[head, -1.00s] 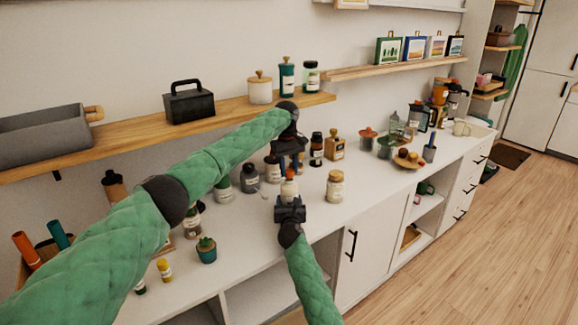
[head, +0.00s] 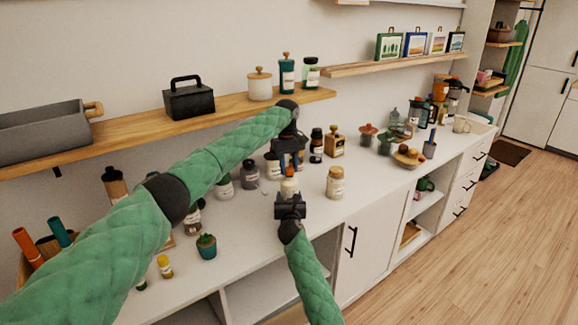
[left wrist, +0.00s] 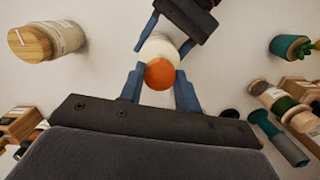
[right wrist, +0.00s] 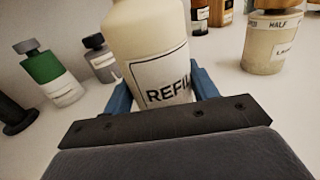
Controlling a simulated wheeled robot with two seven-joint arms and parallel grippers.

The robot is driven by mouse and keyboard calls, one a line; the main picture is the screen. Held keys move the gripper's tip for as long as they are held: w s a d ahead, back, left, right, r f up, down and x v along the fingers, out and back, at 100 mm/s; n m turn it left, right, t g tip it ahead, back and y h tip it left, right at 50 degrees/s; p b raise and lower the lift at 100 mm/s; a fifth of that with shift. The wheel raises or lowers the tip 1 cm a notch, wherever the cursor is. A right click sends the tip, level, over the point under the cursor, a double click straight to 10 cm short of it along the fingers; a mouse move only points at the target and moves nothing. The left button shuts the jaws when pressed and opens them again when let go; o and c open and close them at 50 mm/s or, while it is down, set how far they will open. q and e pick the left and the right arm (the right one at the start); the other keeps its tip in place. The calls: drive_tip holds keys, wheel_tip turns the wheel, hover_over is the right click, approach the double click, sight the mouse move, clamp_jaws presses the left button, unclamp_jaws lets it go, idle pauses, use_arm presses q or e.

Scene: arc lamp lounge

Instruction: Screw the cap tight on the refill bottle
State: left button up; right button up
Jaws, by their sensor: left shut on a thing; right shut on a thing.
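The refill bottle (right wrist: 155,55) is cream-coloured and stands upright, its "REFIL" label partly cut off in the right wrist view. In the head view it (head: 289,186) sits between my two grippers. My right gripper (head: 290,198) is shut on its body, with a blue finger on each side. The orange cap (left wrist: 160,73) is on top of the bottle as seen from above in the left wrist view. My left gripper (head: 290,165) is above the bottle and shut on the cap. The thread between cap and bottle is hidden.
A cork-topped jar (head: 335,183) stands close to the right of the bottle. Several bottles, including a grey one (head: 249,175), stand behind and left. A potted cactus (head: 207,246) is at front left. The white counter (head: 250,225) is clear in front.

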use_arm(q)
drive_tip(key=shift+f, duration=0.25)
